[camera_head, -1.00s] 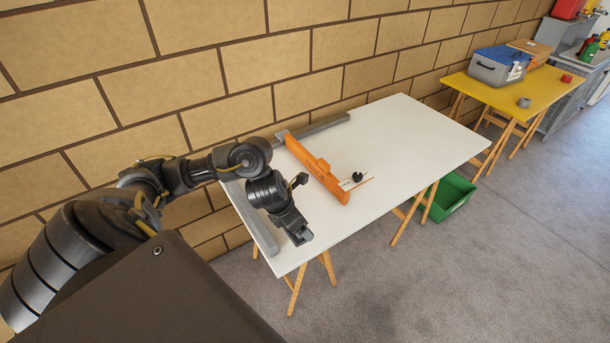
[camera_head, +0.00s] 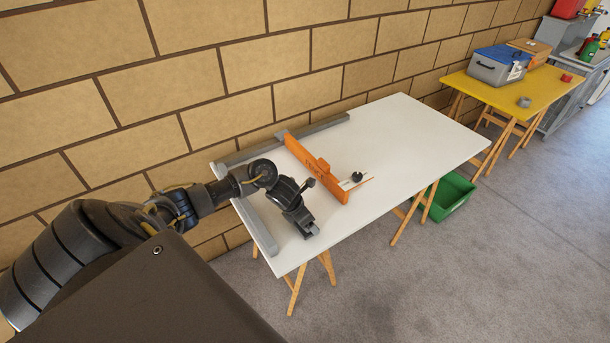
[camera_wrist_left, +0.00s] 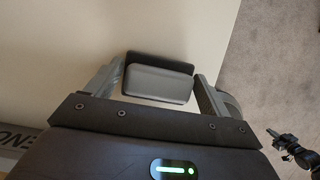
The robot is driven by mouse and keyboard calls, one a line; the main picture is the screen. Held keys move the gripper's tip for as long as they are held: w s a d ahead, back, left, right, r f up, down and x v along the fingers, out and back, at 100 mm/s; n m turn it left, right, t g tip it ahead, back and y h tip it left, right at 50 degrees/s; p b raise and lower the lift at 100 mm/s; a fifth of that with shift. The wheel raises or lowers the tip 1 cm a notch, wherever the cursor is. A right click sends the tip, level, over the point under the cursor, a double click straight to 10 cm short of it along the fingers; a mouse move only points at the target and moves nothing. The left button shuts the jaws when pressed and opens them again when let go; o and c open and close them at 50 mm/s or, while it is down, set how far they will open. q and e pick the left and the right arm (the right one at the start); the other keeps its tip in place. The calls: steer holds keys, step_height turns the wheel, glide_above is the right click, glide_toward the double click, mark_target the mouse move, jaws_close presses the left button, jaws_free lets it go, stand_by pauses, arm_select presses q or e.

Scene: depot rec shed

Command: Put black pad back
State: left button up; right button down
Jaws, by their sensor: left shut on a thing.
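The black pad (camera_wrist_left: 160,63) is between the fingers of my left gripper (camera_wrist_left: 156,90) in the left wrist view, with a lighter grey face towards the camera. The fingers touch its two sides. In the head view my left gripper (camera_head: 312,232) is low over the white table (camera_head: 410,135), near its front left edge. The pad is hidden or too small to make out there, and I cannot tell if it touches the table. What looks like my right gripper (camera_wrist_left: 283,142) is over the floor in the wrist view, too small to read.
An orange fence (camera_head: 318,169) stands on the table just right of my left gripper, with a small black piece (camera_head: 357,177) beyond it. Grey rails (camera_head: 257,224) line the left and back edges. The table's right half is clear. A green bin (camera_head: 450,196) is below.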

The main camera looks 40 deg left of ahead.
arm_select(q)
steer(key=shift+f, duration=0.15)
steer(key=shift+f+b, duration=0.15)
steer(key=shift+b, duration=0.15)
steer(key=o, duration=0.9)
steer(key=shift+r, duration=0.2)
steer(key=shift+r+p, duration=0.25)
steer(key=shift+p, duration=0.1)
steer(key=v, duration=1.1)
steer(key=shift+s+r, duration=0.2)
steer(key=shift+r, duration=0.05)
